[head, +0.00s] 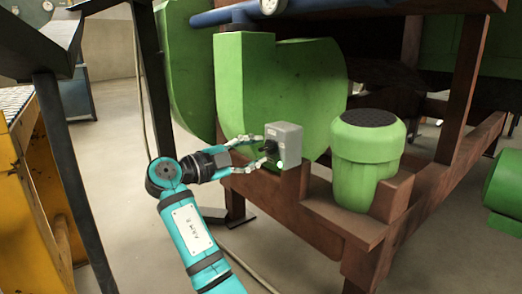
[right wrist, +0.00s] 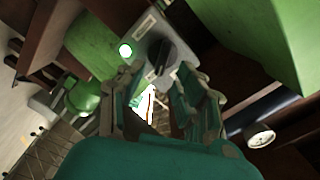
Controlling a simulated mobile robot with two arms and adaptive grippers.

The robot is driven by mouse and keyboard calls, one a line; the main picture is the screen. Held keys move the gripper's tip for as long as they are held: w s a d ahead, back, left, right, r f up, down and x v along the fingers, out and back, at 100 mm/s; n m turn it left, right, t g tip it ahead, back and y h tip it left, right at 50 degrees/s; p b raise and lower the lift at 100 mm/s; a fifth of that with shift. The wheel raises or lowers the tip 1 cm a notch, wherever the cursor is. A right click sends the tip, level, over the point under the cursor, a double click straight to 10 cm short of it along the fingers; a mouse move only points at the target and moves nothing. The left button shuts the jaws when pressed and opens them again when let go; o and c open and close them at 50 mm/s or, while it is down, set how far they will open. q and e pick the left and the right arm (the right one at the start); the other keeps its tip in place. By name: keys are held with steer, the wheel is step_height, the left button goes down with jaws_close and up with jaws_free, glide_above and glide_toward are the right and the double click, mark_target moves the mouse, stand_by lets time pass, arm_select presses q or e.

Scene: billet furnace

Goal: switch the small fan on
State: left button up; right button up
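A grey switch box (head: 287,142) with a black rotary knob (head: 270,147) is mounted in front of a green fan casing (head: 275,90). A green motor-like drum (head: 366,150) with a dark top stands to its right. My right gripper (head: 262,151) is open, its fingers pointing at the box, close around the knob. In the right wrist view, the knob (right wrist: 162,58) lies just beyond my open fingertips (right wrist: 162,88); I cannot tell if they touch it. A bright green-rimmed lamp (right wrist: 125,50) shows beside the knob. My left gripper is out of view.
A rusty brown steel frame (head: 365,228) carries the machinery. A blue pipe (head: 222,16) and a round gauge (head: 270,6) are above. A dark post and a yellow structure (head: 30,180) stand at the left. The concrete floor (head: 115,150) between them is mostly clear.

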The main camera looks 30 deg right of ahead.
steer(key=a, duration=0.9)
steer(key=shift+s+a, duration=0.2)
steer(key=shift+s, duration=0.15)
